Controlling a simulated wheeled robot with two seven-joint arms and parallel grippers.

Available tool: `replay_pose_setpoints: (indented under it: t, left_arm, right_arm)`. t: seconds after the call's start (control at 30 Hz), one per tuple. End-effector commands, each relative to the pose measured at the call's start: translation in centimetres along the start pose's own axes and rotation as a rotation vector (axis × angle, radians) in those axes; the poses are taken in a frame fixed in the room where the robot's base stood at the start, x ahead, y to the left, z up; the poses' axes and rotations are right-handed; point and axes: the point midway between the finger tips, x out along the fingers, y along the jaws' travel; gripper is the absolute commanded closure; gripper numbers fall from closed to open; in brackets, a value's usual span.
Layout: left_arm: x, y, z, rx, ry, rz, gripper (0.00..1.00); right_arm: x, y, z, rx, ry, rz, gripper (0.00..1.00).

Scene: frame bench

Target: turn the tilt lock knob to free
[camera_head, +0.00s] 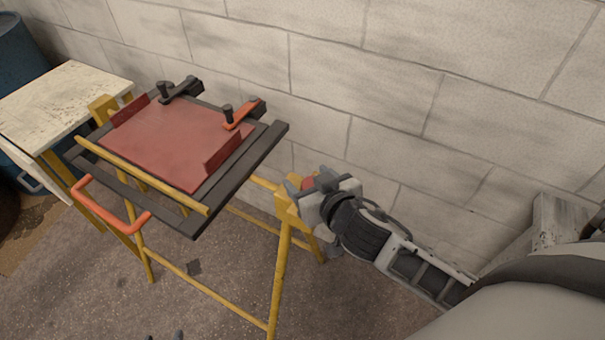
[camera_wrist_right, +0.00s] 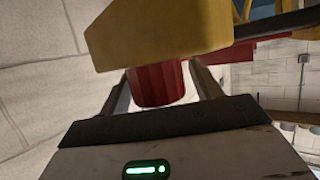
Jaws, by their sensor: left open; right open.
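The tilt lock knob is a red ribbed cylinder (camera_wrist_right: 157,84) below a yellow bracket (camera_wrist_right: 160,36) in the right wrist view. A small red part of it (camera_head: 308,183) shows in the head view, at the right side of the yellow stand. My right gripper (camera_wrist_right: 161,80) is open, with one finger on each side of the knob. A gap shows between the knob and each finger. In the head view my right gripper (camera_head: 305,188) covers most of the knob. Two dark tips of my left gripper (camera_head: 165,336) show apart at the bottom edge, far from the knob.
The yellow stand (camera_head: 279,273) carries a tilted dark frame with a red panel (camera_head: 165,140), dark clamps and an orange handle (camera_head: 112,205). A pale worktable (camera_head: 60,100) stands at left. A block wall (camera_head: 440,70) is close behind. The floor in front is mostly clear.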

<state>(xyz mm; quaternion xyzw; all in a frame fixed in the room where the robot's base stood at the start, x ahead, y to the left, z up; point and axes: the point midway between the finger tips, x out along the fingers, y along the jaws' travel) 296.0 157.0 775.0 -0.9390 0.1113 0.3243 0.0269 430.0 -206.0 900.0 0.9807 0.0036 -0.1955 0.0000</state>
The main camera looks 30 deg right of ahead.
Motion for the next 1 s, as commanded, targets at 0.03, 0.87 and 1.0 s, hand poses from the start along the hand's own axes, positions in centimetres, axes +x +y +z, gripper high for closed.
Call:
replay_pose_setpoints:
  t: [0.03, 0.87, 1.0]
  left_arm:
    - [-0.02, 0.07, 0.11, -0.001, -0.002, 0.001, 0.57]
    - [-0.02, 0.23, 0.28, -0.001, -0.006, 0.004, 0.57]
    - [-0.02, 0.19, 0.27, -0.001, -0.005, 0.003, 0.57]
  right_arm:
    - [0.03, 0.02, 0.01, -0.001, 0.0, 0.0, 0.36]
    - [0.02, -0.02, -0.06, -0.041, 0.001, -0.081, 0.81]
    - [0.03, -0.11, -0.09, -0.081, 0.002, -0.17, 0.81]
